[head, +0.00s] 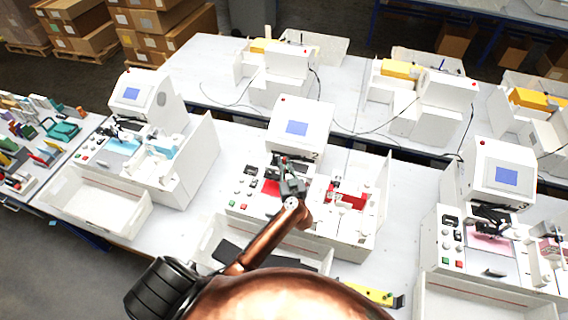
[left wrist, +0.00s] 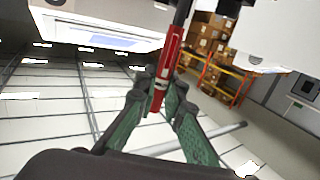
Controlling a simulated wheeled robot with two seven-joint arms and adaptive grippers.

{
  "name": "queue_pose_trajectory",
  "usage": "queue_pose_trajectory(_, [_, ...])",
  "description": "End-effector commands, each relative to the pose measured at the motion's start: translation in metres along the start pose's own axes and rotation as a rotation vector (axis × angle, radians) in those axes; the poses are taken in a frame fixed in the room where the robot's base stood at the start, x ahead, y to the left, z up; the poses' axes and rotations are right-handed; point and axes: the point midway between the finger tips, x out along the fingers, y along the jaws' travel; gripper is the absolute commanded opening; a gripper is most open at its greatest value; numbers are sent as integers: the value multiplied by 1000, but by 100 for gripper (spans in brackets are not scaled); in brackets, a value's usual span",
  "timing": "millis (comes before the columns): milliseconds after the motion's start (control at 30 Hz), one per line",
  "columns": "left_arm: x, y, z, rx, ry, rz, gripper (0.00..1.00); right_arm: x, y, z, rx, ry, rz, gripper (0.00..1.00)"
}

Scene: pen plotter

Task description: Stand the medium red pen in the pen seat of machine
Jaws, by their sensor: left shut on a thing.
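My left gripper (head: 291,186) is over the front of the middle plotter machine (head: 299,128), near its red plate (head: 270,187). In the left wrist view the left gripper (left wrist: 160,105) is shut on the red pen (left wrist: 168,65). The pen stands out beyond the green fingers, slightly tilted, and its far end runs up to a dark part at the top edge. I cannot make out the pen in the head view. The pen seat is hidden or too small to tell, so I cannot tell whether the pen touches it. My right gripper is not in view.
A red block (head: 347,197) sits in the white enclosure right of the middle machine. Similar machines stand at left (head: 132,93) and right (head: 505,177). An open white tray (head: 98,203) is at front left. A yellow item (head: 377,296) lies at the front.

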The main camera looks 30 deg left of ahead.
Motion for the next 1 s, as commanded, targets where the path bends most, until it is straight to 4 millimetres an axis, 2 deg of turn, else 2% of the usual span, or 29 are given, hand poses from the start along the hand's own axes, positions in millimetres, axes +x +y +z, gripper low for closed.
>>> queue_pose_trajectory(367, [0,0,0,0,0,0,0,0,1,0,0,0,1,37])
queue_pose_trajectory(1000, [1,0,15,0,0,1,0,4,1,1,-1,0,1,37])
